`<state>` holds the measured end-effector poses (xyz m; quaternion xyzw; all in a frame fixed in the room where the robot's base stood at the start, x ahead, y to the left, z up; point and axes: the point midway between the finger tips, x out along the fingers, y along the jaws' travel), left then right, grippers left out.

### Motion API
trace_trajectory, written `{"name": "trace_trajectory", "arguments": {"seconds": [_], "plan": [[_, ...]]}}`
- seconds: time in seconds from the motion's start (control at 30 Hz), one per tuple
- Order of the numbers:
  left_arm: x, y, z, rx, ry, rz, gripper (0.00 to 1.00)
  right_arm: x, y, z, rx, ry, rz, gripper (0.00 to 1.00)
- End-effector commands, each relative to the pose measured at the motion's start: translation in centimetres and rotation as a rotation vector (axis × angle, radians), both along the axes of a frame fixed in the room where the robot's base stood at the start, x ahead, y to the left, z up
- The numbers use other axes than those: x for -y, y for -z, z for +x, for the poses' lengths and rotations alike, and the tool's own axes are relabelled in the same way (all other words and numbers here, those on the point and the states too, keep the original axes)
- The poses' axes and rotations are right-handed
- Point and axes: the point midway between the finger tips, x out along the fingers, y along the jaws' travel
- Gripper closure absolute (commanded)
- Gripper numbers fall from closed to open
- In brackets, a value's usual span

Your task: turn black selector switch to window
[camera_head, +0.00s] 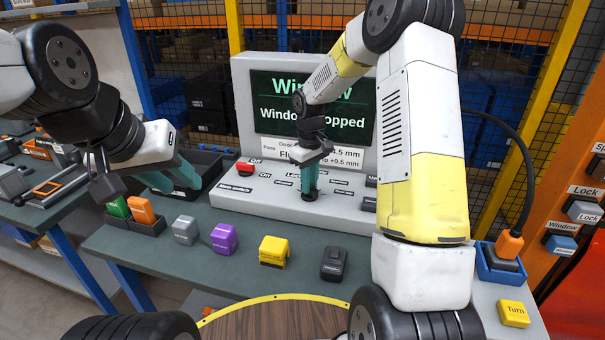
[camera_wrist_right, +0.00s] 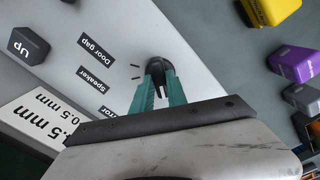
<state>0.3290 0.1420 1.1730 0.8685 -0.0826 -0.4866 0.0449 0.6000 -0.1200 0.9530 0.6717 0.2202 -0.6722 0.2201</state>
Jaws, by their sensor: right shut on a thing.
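The black selector switch (camera_head: 310,196) is a small dark knob on the top of the grey console (camera_head: 240,195). My right gripper (camera_head: 310,178) comes down on it from above, its teal fingers shut on the knob. In the right wrist view the switch (camera_wrist_right: 160,68) shows between the fingertips (camera_wrist_right: 159,86), near printed labels "Door gap" and "Speaker" and a partly hidden one. Which label the knob points to I cannot tell. The console screen (camera_head: 272,108) reads "Window", partly covered by my arm. My left gripper (camera_head: 177,178) is open and empty, left of the console.
A red button (camera_head: 245,169) is on the console's left. Along the bench front lie grey (camera_head: 185,230), purple (camera_head: 223,238), yellow (camera_head: 273,251) and black (camera_head: 333,264) blocks. A dark bin (camera_head: 205,165) is behind my left gripper. A cabled orange plug (camera_head: 510,243) stands right.

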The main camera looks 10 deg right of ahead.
Motion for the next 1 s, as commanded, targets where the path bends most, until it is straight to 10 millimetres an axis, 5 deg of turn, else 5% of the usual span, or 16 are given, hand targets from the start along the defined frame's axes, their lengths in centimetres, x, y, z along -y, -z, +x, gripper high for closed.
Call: {"name": "trace_trajectory", "arguments": {"seconds": [0.53,0.57,0.67,1.0], "plan": [[0.0,0.0,0.0,0.0,0.0,0.0,0.64,0.03,-0.07,0.03,0.001,-0.034,-0.001,1.0],[0.0,0.0,0.0,0.0,0.0,0.0,0.64,0.03,-0.08,0.03,0.001,-0.034,-0.001,0.78],[0.0,0.0,0.0,0.0,0.0,0.0,0.64,0.03,-0.07,0.03,0.001,-0.034,-0.001,0.6],[0.0,0.0,0.0,0.0,0.0,0.0,0.64,0.01,-0.26,0.04,0.001,-0.033,0.0,0.6]]}}
